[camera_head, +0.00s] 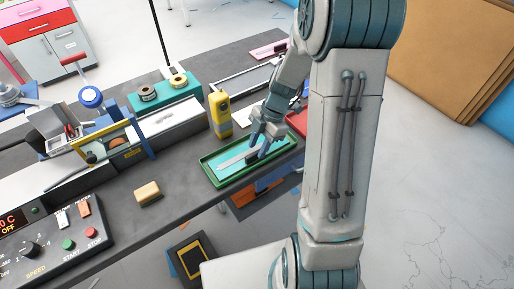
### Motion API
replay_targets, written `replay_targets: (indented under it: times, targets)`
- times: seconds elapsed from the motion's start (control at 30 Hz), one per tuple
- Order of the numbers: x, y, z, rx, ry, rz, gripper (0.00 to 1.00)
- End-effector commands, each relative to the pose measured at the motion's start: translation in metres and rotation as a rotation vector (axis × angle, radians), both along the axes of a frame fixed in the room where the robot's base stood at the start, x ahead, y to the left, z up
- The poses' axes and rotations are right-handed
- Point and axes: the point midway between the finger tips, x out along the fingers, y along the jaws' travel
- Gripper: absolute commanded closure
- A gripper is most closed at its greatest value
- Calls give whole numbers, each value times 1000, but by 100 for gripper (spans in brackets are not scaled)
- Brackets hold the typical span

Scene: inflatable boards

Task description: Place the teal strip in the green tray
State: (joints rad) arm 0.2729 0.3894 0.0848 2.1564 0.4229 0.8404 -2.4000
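The green tray (216,184) is a shallow rectangle near the front edge of the dark bench. Flat teal material (229,171) shows inside its rim; I cannot tell whether it is all the teal strip or partly the tray floor. A pale grey flat piece (236,159) lies across it. My gripper (257,154) points down into the right half of the tray, with its fingertips low over the teal area. The fingers are small and partly hide each other, so I cannot tell whether they are open or shut on something.
A yellow device (220,114) stands just behind the tray. A red tray (297,122) is to its right, partly behind my arm. A tan block (147,193) and a control panel (50,240) are to the left. Bare bench lies between block and tray.

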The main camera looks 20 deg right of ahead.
Motion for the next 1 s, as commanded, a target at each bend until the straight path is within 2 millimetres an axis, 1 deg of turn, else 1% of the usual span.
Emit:
replay_targets:
  times: [0.1,0.3,0.4,0.5,0.67,0.77,0.87,1.0]
  targets:
    - [5,-11,25,-3,-7,-4,66]
    - [9,-26,64,-2,-6,-3,66]
    - [11,-32,79,-3,-4,-1,66]
    - [12,-36,89,-2,-3,-1,66]
    - [9,-36,99,-18,7,-36,66]
    - [0,-31,107,-62,28,-130,66]
    - [-14,-24,117,-122,55,-285,66]
    - [-36,-14,131,-201,81,-545,66]
